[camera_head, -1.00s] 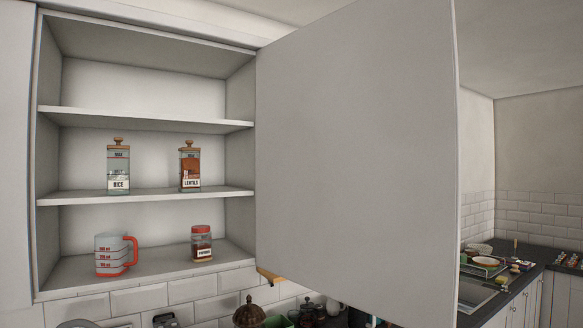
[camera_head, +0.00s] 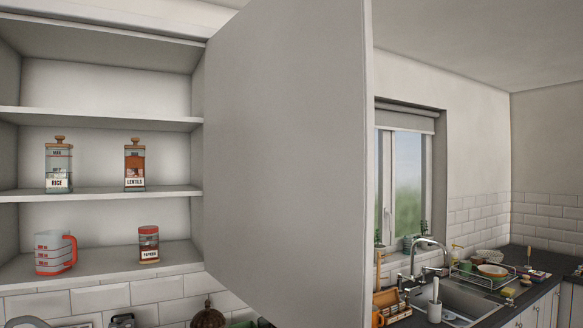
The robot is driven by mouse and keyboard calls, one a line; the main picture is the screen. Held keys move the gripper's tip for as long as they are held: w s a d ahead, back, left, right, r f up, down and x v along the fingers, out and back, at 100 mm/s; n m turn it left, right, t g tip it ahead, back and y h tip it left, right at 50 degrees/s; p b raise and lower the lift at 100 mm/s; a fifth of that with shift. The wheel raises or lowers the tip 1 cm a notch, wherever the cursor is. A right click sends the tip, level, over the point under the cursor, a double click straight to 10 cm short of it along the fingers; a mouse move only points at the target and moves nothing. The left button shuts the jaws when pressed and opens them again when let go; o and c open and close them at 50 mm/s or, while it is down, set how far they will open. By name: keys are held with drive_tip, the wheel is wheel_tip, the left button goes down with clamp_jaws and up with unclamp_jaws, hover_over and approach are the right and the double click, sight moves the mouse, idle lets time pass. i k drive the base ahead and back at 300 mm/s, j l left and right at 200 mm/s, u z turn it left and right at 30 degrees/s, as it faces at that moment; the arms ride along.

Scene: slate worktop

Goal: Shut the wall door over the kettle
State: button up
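The wall door (camera_head: 285,150) is a plain light grey panel. It stands wide open, hinged at the right side of the wall cupboard (camera_head: 105,115) and swung out toward me. The cupboard's shelves are in full view. The kettle cannot be made out for sure; a brown domed object (camera_head: 207,318) is partly visible at the bottom edge, below the cupboard. My gripper is not in view.
On the shelves stand a rice jar (camera_head: 59,166), a lentils jar (camera_head: 135,166), a measuring jug (camera_head: 55,254) and a paprika jar (camera_head: 148,246). Right of the door are a window (camera_head: 403,185), a tap (camera_head: 432,250), a sink (camera_head: 462,300) and a dish rack (camera_head: 490,278).

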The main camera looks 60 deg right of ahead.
sight(289, 104)
drive_tip(key=k+l, duration=0.15)
drive_tip(key=l, duration=0.3)
drive_tip(key=k+l, duration=0.1)
drive_tip(key=l, duration=0.3)
drive_tip(key=k+l, duration=0.15)
drive_tip(key=l, duration=0.3)
drive_tip(key=k+l, duration=0.1)
drive_tip(key=l, duration=0.35)
drive_tip(key=k+l, duration=0.15)
drive_tip(key=l, duration=0.25)
drive_tip(key=k+j+z, duration=0.1)
drive_tip(key=z, duration=0.25)
drive_tip(key=k+l, duration=0.05)
